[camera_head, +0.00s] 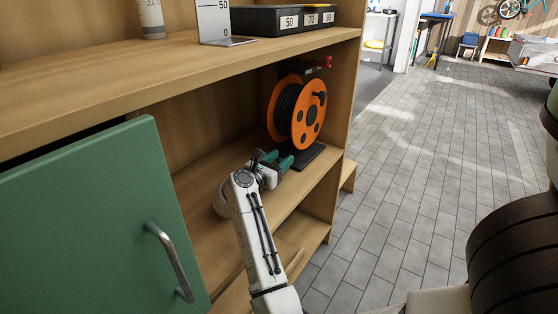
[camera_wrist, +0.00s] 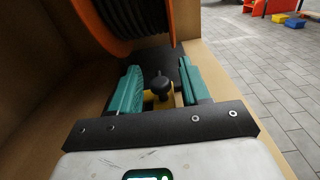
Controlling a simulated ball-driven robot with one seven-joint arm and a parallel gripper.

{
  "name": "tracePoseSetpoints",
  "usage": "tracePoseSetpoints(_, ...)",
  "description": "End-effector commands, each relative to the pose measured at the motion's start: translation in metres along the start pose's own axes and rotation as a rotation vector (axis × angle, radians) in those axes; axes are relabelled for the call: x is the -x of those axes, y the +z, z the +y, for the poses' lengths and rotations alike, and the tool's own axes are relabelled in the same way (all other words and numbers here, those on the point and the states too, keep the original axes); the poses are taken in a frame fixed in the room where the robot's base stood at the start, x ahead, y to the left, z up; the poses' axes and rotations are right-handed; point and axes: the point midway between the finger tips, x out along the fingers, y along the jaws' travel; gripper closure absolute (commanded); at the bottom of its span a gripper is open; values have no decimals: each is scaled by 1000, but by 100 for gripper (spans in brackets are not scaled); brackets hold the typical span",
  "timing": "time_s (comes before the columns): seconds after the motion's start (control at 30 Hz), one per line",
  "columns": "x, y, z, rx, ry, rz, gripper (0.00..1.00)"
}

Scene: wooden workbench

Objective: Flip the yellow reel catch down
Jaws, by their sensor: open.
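The cable reel (camera_head: 312,112) has orange flanges and a dark cable wound on it. It stands on a black base (camera_head: 318,157) on the cabinet's lower shelf. Its lower edge also shows at the top of the wrist view (camera_wrist: 100,28). My gripper (camera_head: 278,160) has teal fingers and is just in front of the reel, low over the shelf. In the wrist view my gripper (camera_wrist: 159,70) is open. The yellow catch (camera_wrist: 165,102), with a black knob (camera_wrist: 160,84), shows between the fingers. The catch cannot be made out in the head view. I cannot tell whether a finger touches it.
A green cabinet door (camera_head: 90,220) with a metal handle (camera_head: 170,262) stands open at left. The upper shelf (camera_head: 180,80) overhangs the reel, and a side panel (camera_head: 345,100) closes the bay at right. Tiled floor (camera_head: 430,160) lies clear beyond.

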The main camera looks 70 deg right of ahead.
Motion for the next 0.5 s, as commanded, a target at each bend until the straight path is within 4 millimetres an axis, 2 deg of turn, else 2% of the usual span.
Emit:
tracePoseSetpoints(0.17, 12, 1, 1, 2, 2, 0, 54)
tracePoseSetpoints(0.5, 76, 2, 1, 2, 5, -1, 54)
